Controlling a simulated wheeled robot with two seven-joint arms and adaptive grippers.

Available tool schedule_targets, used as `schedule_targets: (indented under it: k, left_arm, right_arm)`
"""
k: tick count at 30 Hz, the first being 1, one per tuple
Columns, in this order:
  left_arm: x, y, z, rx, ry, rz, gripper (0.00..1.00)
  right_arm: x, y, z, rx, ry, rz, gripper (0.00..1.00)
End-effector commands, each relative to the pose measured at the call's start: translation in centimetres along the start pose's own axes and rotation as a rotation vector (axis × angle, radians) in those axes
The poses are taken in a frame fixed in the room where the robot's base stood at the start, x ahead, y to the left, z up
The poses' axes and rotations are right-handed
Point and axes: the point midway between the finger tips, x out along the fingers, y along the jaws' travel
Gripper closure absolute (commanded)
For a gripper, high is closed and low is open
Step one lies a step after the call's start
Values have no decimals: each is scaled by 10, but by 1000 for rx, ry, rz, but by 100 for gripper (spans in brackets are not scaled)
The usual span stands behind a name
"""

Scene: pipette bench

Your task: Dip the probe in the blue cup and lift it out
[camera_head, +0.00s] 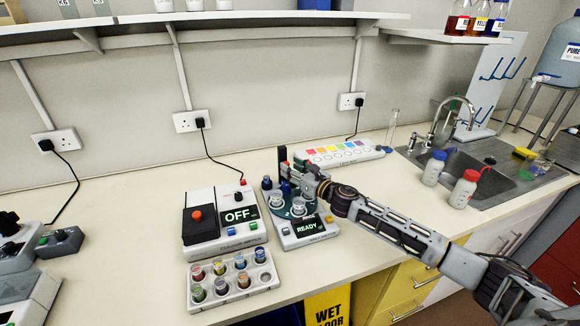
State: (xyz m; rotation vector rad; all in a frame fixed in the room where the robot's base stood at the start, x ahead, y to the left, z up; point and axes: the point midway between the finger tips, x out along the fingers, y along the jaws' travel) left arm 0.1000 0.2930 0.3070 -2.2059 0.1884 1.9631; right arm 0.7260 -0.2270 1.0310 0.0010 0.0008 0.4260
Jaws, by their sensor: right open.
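My right gripper (296,168) is open above the back of the grey device with the READY display (308,228). The device carries a round turntable (284,210) with pale cups (277,200) on it. Small dark blue shapes show just under and beside the gripper, partly hidden by it; I cannot tell whether one is the blue cup. A dark upright piece stands at the gripper's left side; I cannot tell whether it is the probe or part of the device. My left gripper is not in view.
Left of the device stands a unit with an OFF display (238,215) and red button. In front is a white rack (233,280) of several coloured pots. A colour-strip box (338,153) lies behind. Bottles (464,190) and a sink (490,165) are right.

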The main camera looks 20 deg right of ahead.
Motion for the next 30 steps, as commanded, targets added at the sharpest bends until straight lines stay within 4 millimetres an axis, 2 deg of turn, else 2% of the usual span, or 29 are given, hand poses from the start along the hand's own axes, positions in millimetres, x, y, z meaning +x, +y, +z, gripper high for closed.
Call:
schedule_targets:
  k: [10,19,28,30]
  left_arm:
    - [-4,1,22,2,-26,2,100]
    - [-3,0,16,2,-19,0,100]
    - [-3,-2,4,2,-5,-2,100]
    - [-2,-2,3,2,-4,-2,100]
  right_arm:
    - [14,1,1,-1,-1,1,57]
    - [15,1,1,-1,0,1,58]
    - [15,0,1,-2,0,-1,96]
    - [14,-1,1,-2,-1,-2,100]
